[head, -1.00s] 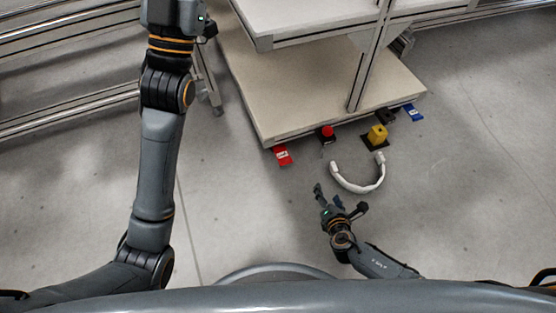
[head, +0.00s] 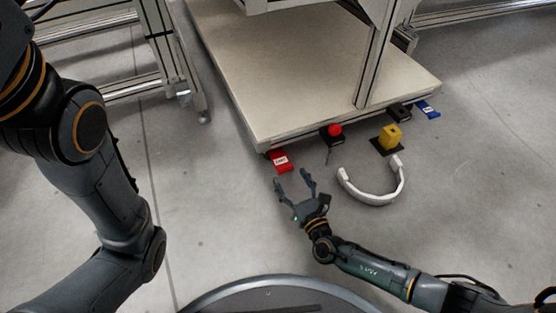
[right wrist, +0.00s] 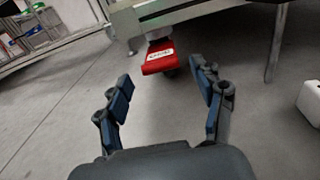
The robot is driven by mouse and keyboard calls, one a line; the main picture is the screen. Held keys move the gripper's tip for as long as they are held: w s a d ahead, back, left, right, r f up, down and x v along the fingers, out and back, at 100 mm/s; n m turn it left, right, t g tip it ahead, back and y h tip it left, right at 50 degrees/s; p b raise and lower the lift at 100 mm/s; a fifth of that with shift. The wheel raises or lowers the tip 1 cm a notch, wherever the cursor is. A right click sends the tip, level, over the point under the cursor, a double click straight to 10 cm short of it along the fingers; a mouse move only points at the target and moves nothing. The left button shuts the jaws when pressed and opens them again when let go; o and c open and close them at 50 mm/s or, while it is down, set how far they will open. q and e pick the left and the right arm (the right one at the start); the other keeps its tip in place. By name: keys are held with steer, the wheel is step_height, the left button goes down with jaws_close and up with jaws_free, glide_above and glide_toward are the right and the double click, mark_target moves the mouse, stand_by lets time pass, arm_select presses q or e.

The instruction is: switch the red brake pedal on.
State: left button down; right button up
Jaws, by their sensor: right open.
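The red brake pedal (head: 281,162) sticks out low at the front left corner of the workbench's lower shelf, near the floor. It has a white label. My right gripper (head: 292,178) is open and empty, just in front of the pedal and apart from it. In the right wrist view the red pedal (right wrist: 159,60) lies ahead, between and beyond the two open fingers (right wrist: 164,88). My left arm comes in at the left of the head view, but its gripper is out of the picture.
Right of the pedal are a red button (head: 334,129) on a black base, a yellow block (head: 390,137) on a black plate and a blue pedal (head: 428,109). A white curved handle (head: 372,197) stands near my right gripper. The shelf edge (head: 330,140) overhangs the pedals.

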mark_target(279, 156)
steer(key=b+x, duration=0.3)
steer(key=x, duration=0.6)
steer(key=shift+f+b, duration=0.2)
steer(key=shift+b, duration=0.2)
steer(key=shift+w+a+r, duration=0.1)
steer(key=shift+w, duration=0.2)
steer(key=shift+c, duration=0.4)
jaws_close()
steer(key=shift+t, duration=0.3)
steer(key=shift+f+t+y, duration=0.4)
steer(key=shift+t, duration=0.5)
steer(key=shift+o, duration=0.4)
jaws_free()
